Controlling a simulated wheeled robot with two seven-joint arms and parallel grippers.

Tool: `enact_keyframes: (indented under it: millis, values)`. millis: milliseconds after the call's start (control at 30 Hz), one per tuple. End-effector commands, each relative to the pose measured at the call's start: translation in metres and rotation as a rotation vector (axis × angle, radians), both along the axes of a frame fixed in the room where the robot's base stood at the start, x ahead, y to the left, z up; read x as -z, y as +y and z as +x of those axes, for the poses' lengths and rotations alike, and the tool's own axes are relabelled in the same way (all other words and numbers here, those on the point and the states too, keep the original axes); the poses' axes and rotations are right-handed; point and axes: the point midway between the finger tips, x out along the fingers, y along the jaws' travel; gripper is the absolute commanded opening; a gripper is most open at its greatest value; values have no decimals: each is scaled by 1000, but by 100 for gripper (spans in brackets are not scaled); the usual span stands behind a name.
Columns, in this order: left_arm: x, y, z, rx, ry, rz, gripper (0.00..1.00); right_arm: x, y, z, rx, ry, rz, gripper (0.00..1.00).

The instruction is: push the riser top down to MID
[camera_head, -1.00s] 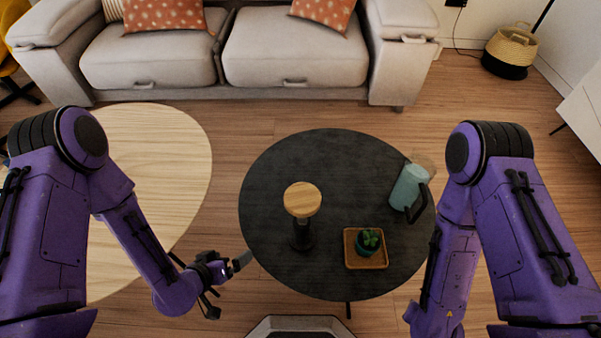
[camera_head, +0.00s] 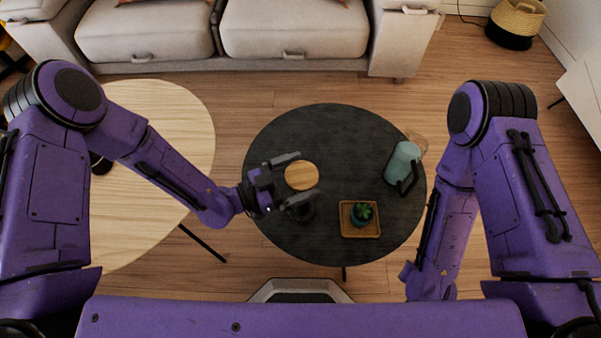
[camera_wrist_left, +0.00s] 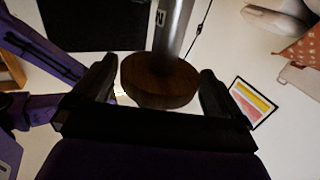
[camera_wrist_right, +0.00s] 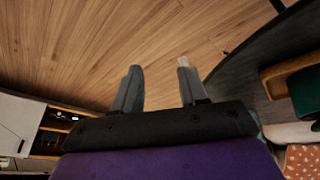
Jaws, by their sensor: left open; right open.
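My left gripper (camera_head: 308,173) is open, with one finger on each side of the top. In the left wrist view the top (camera_wrist_left: 160,88) shows between the spread fingers, with a metallic post (camera_wrist_left: 174,25) joined to it. I cannot tell whether the fingers touch it. No MID mark is legible. My right gripper (camera_wrist_right: 158,70) is open and empty, above the floor beside the dark table.
A pale oval table (camera_head: 150,110) is at left, and a sofa (camera_head: 290,35) at the back.

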Motion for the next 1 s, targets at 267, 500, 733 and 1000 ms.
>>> enact_keyframes:
  millis: [267,500,733,1000]
  values:
    - [0,-9,4,-1,3,-1,100,0,0,0,0,0,0,43]
    - [0,-8,3,-1,3,-1,48,0,0,0,0,0,0,43]
    - [15,-8,3,-1,3,0,33,13,0,0,0,0,0,43]
    - [42,-8,3,-1,4,1,33,36,0,0,0,0,0,43]
